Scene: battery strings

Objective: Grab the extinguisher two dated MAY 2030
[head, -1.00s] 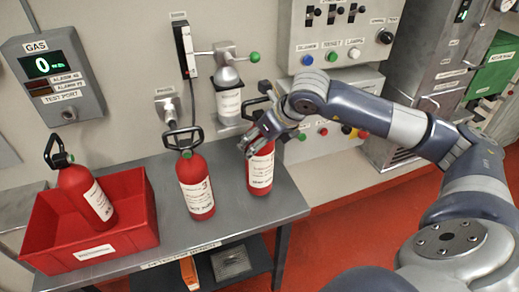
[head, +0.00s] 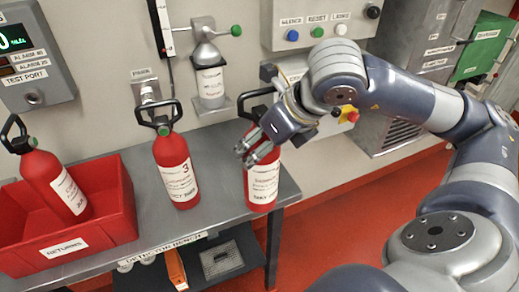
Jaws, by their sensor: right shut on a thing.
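Three red extinguishers with black handles and white labels are in the head view. The right one (head: 263,188) stands upright on the bench near its right end. My right gripper (head: 256,151) is shut on its upper body from the right and hides part of its neck and label top. The last label line seems to start with MAY, but the year is too small to read surely. The middle extinguisher (head: 176,170) stands upright and shows a 3. The left extinguisher (head: 57,184) leans in a red tray. My left gripper is out of view.
The red tray (head: 80,243), marked RETURNS, sits on the left of the grey bench (head: 218,160). A wall-mounted cylinder (head: 211,83) with a green knob hangs behind. A button panel (head: 318,26) is behind my right arm. Red floor lies open to the right.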

